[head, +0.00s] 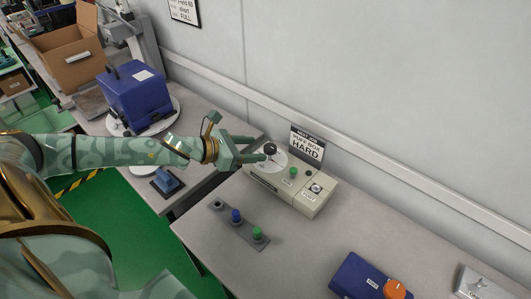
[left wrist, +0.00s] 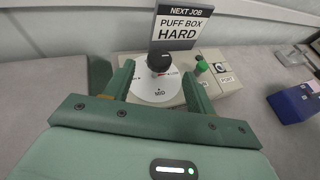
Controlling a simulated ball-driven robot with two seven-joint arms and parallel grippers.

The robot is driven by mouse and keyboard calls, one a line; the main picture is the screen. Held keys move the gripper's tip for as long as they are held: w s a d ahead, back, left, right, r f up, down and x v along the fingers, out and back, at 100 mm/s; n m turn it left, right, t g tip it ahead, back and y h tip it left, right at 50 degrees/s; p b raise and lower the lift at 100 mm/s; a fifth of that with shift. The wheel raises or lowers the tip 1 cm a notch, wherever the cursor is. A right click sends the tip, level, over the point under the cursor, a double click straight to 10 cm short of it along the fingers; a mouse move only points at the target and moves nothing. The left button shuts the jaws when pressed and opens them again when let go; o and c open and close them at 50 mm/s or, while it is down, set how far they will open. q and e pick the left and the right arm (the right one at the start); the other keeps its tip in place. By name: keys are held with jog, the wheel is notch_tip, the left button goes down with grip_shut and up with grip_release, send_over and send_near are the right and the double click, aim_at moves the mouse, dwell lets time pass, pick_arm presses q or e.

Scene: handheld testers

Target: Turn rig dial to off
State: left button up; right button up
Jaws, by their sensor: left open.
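The rig is a beige box (head: 310,200) on the grey bench by the wall. Its dial is a black knob (head: 270,148) on a white disc (head: 280,160) at the box's left end. My right gripper is not in view.
A "PUFF BOX HARD" sign (head: 307,144) stands behind the rig. A green button (head: 293,171) is on the box. A grey strip with coloured caps (head: 245,230) lies in front. A blue box with an orange knob (head: 355,277) is at right. A blue tester (head: 138,97) stands far left.

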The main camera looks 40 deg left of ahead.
aim_at(267, 148)
pick_arm(q)
jog(key=shift+b+x, duration=0.6)
jog(key=shift+x, duration=1.4)
jog(key=shift+r, duration=0.1)
jog(key=c, duration=1)
